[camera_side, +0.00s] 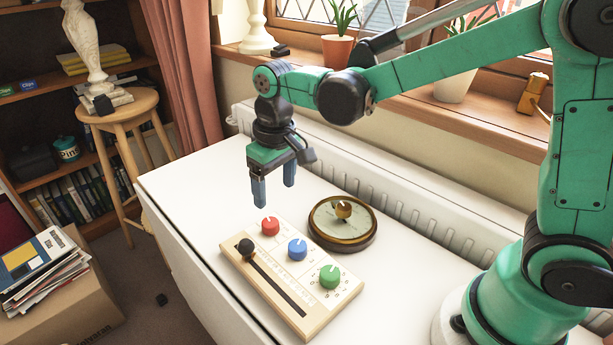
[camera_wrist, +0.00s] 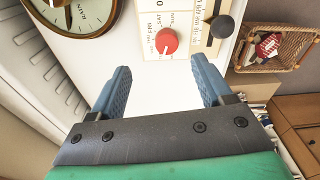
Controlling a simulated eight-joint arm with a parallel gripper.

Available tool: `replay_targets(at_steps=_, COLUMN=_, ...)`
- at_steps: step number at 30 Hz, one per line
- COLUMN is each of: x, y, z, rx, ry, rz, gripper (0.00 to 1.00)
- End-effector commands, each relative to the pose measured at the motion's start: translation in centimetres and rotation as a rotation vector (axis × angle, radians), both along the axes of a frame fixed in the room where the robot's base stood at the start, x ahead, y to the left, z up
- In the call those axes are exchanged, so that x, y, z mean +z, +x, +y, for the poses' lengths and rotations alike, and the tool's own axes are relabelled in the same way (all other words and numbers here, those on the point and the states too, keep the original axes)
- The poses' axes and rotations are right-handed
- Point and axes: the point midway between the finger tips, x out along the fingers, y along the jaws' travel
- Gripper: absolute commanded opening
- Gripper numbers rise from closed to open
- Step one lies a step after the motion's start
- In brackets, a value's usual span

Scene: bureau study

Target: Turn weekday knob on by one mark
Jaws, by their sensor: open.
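The weekday knob is the red knob (camera_side: 270,226) at the far left corner of a pale wooden panel (camera_side: 342,290). In the wrist view the red knob (camera_wrist: 166,41) has a white pointer line toward the bottom of the picture, and day letters such as FRI and SUN are printed around it. My gripper (camera_side: 274,190) hangs fingers down above the table, just behind the red knob and apart from it. In the wrist view my gripper (camera_wrist: 160,75) is open and empty, with the knob beyond the gap between its blue fingers.
A blue knob (camera_side: 297,249), a green knob (camera_side: 330,276) and a black slider handle (camera_side: 246,246) are on the same panel. A round brass-rimmed dial (camera_side: 343,222) lies close behind it. A wicker basket (camera_wrist: 247,45) shows beyond the table. The white table (camera_side: 190,185) is clear at left.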

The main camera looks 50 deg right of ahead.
Motion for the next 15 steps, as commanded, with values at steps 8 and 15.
replay_targets(at_steps=8, x=-2.4, y=0.9, z=1.0, rx=0.015, ry=-0.013, rz=0.075, gripper=0.72)
replay_targets(at_steps=15, x=-5.5, y=1.0, z=1.0, rx=0.014, ry=-0.013, rz=0.074, gripper=0.72)
